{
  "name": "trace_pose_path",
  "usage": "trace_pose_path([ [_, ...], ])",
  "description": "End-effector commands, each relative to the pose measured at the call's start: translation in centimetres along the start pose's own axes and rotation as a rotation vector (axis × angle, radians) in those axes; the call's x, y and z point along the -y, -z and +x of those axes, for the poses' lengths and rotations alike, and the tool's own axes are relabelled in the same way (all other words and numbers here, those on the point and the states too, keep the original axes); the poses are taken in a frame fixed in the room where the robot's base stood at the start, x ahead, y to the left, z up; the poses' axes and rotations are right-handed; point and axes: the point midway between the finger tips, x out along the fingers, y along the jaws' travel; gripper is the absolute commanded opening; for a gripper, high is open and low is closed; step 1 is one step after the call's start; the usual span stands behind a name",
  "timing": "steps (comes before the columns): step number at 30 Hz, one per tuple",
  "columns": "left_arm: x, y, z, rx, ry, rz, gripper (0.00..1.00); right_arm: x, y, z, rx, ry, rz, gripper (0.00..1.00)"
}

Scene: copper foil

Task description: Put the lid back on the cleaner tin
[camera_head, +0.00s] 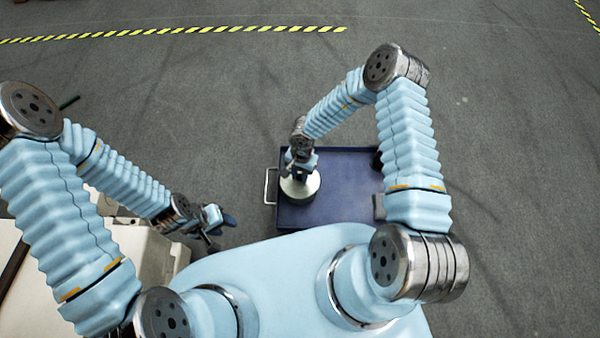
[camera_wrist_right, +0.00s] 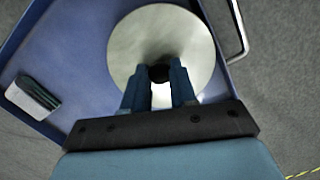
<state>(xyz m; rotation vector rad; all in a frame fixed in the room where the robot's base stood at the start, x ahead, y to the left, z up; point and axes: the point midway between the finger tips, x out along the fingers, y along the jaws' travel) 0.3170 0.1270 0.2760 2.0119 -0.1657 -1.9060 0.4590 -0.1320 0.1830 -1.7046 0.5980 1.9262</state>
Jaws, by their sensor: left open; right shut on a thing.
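A round, pale metallic lid (camera_wrist_right: 185,35) with a dark knob (camera_wrist_right: 159,73) fills the middle of the right wrist view. My right gripper (camera_wrist_right: 160,80) is shut on the knob, its two fingers on either side of it. In the head view, my right gripper (camera_head: 300,174) is over the pale round lid (camera_head: 311,184) at the left part of the blue cart. A pale side shows under the lid's edge, but I cannot tell whether the lid rests on the tin or is apart from it. My left gripper (camera_head: 220,233) is open and empty, left of the cart.
The dark blue cart top (camera_head: 345,185) has a raised rim and a metal handle (camera_head: 269,186) on its left. A white and dark green block (camera_wrist_right: 33,97) lies on it, away from the lid. A pale cabinet or table (camera_head: 130,250) stands at lower left. Grey floor surrounds the cart.

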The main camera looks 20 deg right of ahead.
Motion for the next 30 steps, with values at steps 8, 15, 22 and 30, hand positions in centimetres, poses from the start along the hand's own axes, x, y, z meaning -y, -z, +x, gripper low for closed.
trace_pose_path([
  [8, 0.00, 0.00, 0.00, 0.000, 0.000, 0.000, 0.43, 0.00, 0.02, 0.01, 0.000, 0.000, 0.000, 0.00],
  [15, 0.00, 0.00, 0.00, 0.000, 0.000, 0.000, 0.43, -0.01, 0.03, 0.01, 0.000, 0.000, 0.000, 0.54],
  [22, 0.00, 0.00, 0.00, 0.000, 0.000, 0.000, 0.43, -0.02, 0.03, 0.02, 0.000, 0.000, 0.000, 0.58],
  [30, 0.00, 0.00, 0.00, 0.000, 0.000, 0.000, 0.43, -0.02, 0.03, 0.02, 0.000, 0.000, 0.000, 0.82],
])
